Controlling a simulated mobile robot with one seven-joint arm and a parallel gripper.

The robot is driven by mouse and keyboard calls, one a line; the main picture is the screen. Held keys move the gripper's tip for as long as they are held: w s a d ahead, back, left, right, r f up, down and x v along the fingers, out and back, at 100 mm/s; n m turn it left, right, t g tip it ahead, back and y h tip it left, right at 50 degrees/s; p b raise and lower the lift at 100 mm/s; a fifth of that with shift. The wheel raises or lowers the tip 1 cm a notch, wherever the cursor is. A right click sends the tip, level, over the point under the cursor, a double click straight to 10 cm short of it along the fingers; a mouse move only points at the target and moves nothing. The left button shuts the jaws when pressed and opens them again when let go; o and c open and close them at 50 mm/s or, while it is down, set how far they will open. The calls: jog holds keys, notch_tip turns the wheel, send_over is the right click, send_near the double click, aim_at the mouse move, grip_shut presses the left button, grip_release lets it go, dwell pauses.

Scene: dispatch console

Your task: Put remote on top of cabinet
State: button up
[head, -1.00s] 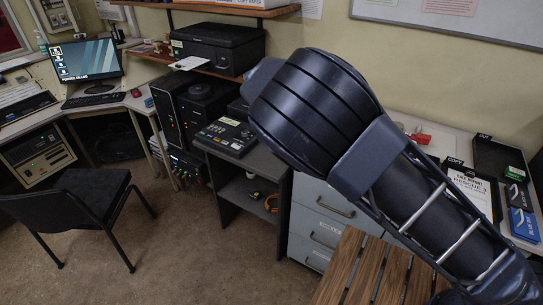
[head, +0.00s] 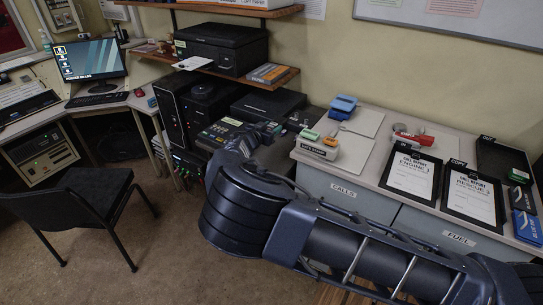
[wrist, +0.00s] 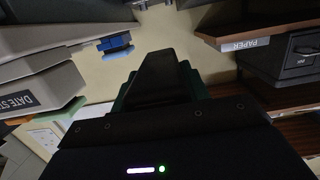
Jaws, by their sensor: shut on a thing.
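My gripper (head: 264,133) is at the end of my raised arm, left of the grey cabinet (head: 345,193) and close to the dark machine beside it. In the wrist view my gripper (wrist: 158,75) is shut on a dark, narrow thing, taken to be the remote. Its outline merges with the black fingers, so its details cannot be made out. The cabinet has drawers labelled CALLS and FUEL. Its pale top holds papers, stamps and clipboards. My arm hides part of the cabinet front.
A date stamp (head: 318,146), a blue stamp (head: 342,106) and a red stamp (head: 413,137) stand on the cabinet top. Two clipboards (head: 411,176) lie further right. A wall shelf (head: 268,82) with a printer overhangs the left side. Small bare patches show between the items.

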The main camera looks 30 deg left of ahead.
aim_at(271, 159)
notch_tip(271, 159, down, 14)
jog(key=shift+f, duration=0.1)
dwell(0.5)
jog(key=shift+f, duration=0.15)
jog(key=o, duration=1.1)
jog(key=shift+r, duration=0.2)
jog(key=shift+o, duration=0.5)
jog(key=s+r, duration=0.1)
jog(key=s, duration=1.1)
jog(key=shift+r, duration=0.4)
